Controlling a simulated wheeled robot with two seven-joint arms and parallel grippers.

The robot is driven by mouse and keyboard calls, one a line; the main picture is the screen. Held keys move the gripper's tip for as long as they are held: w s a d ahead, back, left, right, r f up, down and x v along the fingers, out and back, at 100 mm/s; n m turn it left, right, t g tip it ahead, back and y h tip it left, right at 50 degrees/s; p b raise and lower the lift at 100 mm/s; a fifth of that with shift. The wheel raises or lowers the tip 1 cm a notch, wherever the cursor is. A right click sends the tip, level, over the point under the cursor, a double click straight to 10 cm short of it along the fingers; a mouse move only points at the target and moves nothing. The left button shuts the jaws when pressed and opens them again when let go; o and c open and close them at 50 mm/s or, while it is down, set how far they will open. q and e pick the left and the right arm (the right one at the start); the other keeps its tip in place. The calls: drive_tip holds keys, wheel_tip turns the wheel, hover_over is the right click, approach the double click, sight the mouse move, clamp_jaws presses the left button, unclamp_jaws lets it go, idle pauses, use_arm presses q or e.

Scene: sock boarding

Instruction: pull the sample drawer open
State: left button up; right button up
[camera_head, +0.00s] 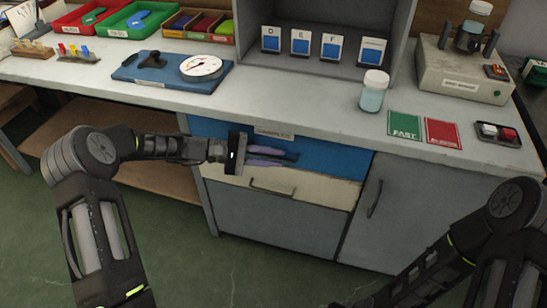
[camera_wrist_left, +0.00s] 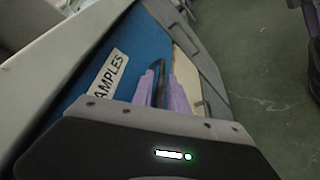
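The sample drawer (camera_head: 335,162) has a blue front under the counter, with a pale label (camera_head: 274,133) at its top edge. The label reads "AMPLES" in the left wrist view (camera_wrist_left: 108,75), its first letter hidden. The drawer looks closed. A dark handle (camera_head: 291,156) sits on the blue front. My left gripper (camera_head: 284,156) is at this handle, its two purple fingers a little apart, one on each side of it. The wrist view shows a narrow gap between the fingers (camera_wrist_left: 160,88); contact is unclear. My right arm is at bottom right, its gripper out of view.
A cream drawer (camera_head: 318,191) with its own handle lies just below the blue front. A grey cupboard door (camera_head: 400,210) is to the right. The counter (camera_head: 300,108) above carries a jar (camera_head: 372,92), cards and a dial gauge. Green floor is clear in front.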

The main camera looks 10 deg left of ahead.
use_arm(q)
drive_tip(key=shift+d, duration=0.1)
clamp_jaws()
idle(1.4)
